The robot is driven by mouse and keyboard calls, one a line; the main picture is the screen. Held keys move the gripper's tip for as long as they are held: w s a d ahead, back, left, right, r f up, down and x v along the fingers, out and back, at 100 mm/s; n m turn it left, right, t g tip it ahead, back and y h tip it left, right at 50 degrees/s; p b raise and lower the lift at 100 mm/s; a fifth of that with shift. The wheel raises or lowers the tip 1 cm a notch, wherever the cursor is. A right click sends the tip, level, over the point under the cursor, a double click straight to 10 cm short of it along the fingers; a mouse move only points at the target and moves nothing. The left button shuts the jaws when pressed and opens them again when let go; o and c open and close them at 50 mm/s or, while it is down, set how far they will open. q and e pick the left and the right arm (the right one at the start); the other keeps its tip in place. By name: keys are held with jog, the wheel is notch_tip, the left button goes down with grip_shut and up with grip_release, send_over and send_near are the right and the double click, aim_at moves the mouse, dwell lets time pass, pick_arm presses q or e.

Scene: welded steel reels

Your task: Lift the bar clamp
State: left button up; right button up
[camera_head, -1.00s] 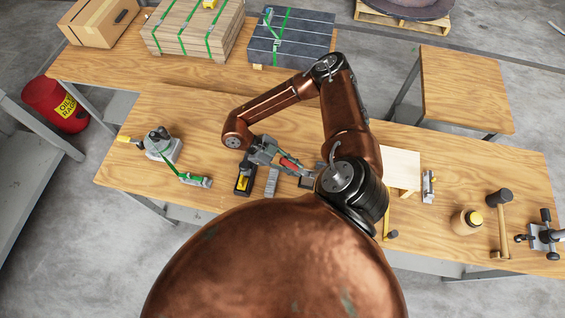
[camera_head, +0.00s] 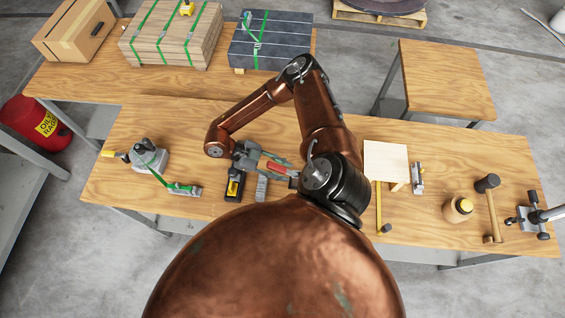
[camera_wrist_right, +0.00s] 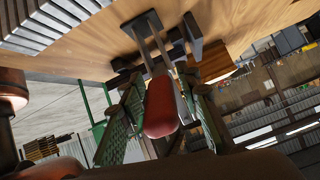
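The bar clamp, with its red handle (camera_head: 278,168), is over the middle of the near table, partly hidden by my right arm. In the right wrist view its red handle (camera_wrist_right: 161,108) lies between the fingers of my right gripper (camera_wrist_right: 160,92), and its metal bars run away towards dark jaws. In the head view my right gripper (camera_head: 265,163) reaches in from the left around the handle. The fingers look close to the handle on both sides; I cannot tell whether they press on it. I cannot tell if the clamp touches the table. My left gripper is not in view.
A dark block with yellow (camera_head: 234,186) and a grey ribbed block (camera_head: 262,188) lie close to the gripper. A strapping tool (camera_head: 147,156) stands at the left.

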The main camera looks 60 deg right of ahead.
jog(key=v, duration=1.2)
jog(key=shift+r, duration=0.1)
dwell(0.4)
